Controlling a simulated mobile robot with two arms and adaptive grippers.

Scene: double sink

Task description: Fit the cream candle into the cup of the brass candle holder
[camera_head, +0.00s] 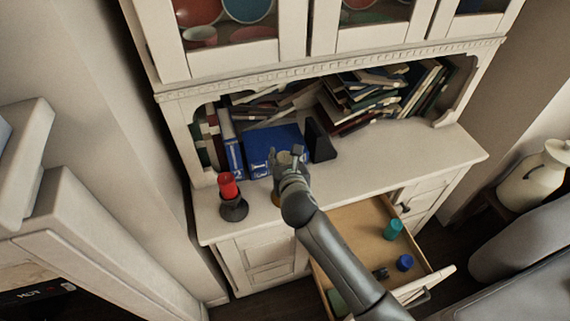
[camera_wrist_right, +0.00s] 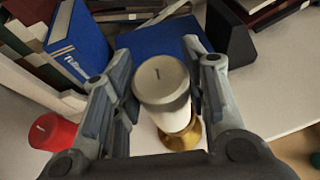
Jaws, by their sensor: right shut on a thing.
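The cream candle (camera_wrist_right: 172,118) stands between the two fingers of my right gripper (camera_wrist_right: 160,88), with its round top towards the wrist camera. In the head view the candle's top (camera_head: 284,157) shows between the fingertips of the right gripper (camera_head: 286,160). The gripper is shut on it. The brass candle holder (camera_wrist_right: 182,138) is below the candle in the wrist view. In the head view only a sliver of the holder (camera_head: 275,199) shows beside my wrist. The cup is hidden by the candle, so I cannot tell whether the candle is in it or above it. My left gripper is out of view.
A red candle (camera_head: 228,186) stands in a dark holder (camera_head: 234,209) to the left. A blue binder (camera_head: 273,145), a black bookend (camera_head: 320,141) and books are behind. An open drawer (camera_head: 352,238) below holds a teal candle (camera_head: 393,229) and a blue one (camera_head: 404,262). The right countertop is clear.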

